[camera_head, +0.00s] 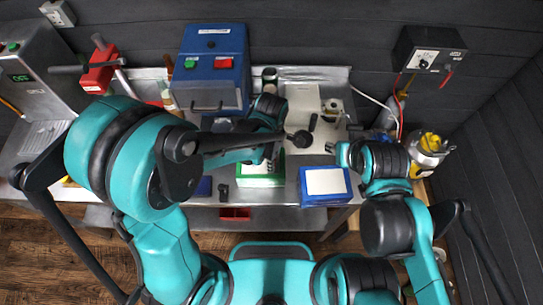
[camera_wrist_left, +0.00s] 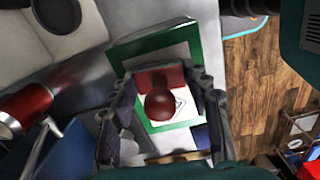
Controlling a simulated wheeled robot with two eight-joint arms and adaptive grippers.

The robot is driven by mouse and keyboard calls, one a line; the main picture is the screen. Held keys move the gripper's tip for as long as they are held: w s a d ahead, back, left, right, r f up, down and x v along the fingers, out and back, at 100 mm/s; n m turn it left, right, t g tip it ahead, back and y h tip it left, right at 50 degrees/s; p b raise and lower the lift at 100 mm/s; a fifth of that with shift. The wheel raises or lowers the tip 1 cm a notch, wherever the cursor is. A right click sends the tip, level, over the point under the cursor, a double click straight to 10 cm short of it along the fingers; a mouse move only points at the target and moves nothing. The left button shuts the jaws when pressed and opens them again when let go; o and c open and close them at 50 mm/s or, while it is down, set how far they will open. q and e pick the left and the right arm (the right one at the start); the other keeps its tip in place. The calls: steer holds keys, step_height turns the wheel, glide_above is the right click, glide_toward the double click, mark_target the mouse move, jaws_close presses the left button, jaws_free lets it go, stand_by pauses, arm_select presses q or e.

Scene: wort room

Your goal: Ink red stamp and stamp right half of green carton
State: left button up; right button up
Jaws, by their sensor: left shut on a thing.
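In the left wrist view my left gripper (camera_wrist_left: 162,110) is shut on the red stamp (camera_wrist_left: 160,104), which has a round dark red knob and a red block. The stamp is over the white top of the green carton (camera_wrist_left: 129,52); I cannot tell whether it touches. A small diamond-shaped mark shows on the white top beside the knob. In the head view the green carton (camera_head: 260,182) stands near the bench's front edge, partly hidden by my left arm. My right gripper (camera_head: 343,154) is right of it, above the bench; its fingers are too small to read.
A blue carton with a white top (camera_head: 325,183) stands right of the green one. A small black object (camera_head: 223,192) lies left of it. A blue machine (camera_head: 213,68) stands at the back. A red-handled object (camera_wrist_left: 28,103) is left of my left gripper.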

arm_select(q)
steer(key=shift+r+p, duration=2.35)
steer(key=shift+r, duration=1.05)
